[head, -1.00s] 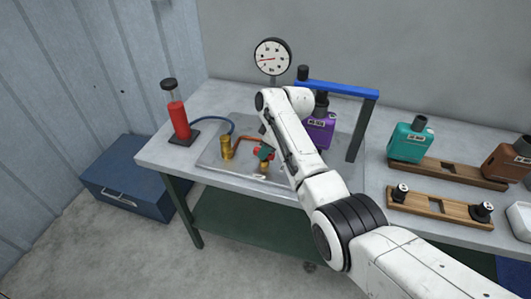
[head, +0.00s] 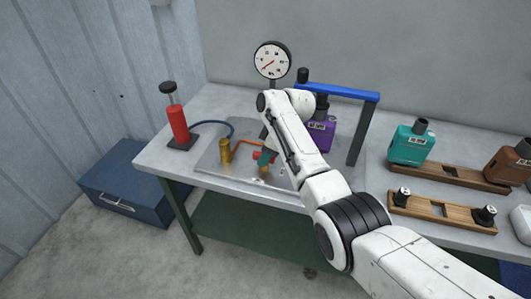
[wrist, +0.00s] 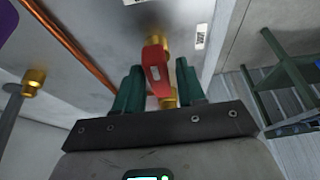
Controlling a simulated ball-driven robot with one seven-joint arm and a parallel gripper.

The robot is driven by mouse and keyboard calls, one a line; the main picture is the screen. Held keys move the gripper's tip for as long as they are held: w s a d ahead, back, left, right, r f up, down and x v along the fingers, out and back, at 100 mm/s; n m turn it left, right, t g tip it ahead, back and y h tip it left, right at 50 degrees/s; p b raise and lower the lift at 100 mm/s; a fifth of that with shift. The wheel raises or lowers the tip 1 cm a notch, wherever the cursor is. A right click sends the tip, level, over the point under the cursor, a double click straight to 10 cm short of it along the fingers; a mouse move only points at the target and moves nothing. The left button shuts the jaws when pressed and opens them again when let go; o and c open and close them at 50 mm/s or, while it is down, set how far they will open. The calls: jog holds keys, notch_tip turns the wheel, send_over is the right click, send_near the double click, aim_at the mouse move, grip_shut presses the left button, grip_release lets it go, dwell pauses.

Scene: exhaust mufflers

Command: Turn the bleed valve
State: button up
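In the wrist view, the bleed valve's red handle (wrist: 156,68), with a pale label, lies between the two green fingers of my gripper (wrist: 158,80). The fingers stand apart on either side of it, and a narrow gap shows on the right. Brass fittings (wrist: 155,41) show beyond the handle, and more brass shows below it. In the head view, my teal gripper (head: 265,156) is low over the metal plate, above a brass fitting (head: 263,170). My arm and fingers hide most of the valve there.
A dial gauge (head: 271,60) stands behind the plate. A red cylinder (head: 179,123) and a brass fitting (head: 225,150) are to the left. A blue-topped frame (head: 338,91) and purple muffler (head: 321,135) stand close right of my arm. A teal muffler (head: 411,146) is farther right.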

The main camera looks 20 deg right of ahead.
jog(key=shift+o, duration=0.7)
jog(key=shift+r, duration=0.2)
jog(key=shift+r, duration=0.25)
jog(key=v, duration=1)
jog(key=shift+d, duration=0.15)
jog(key=shift+s, duration=0.1)
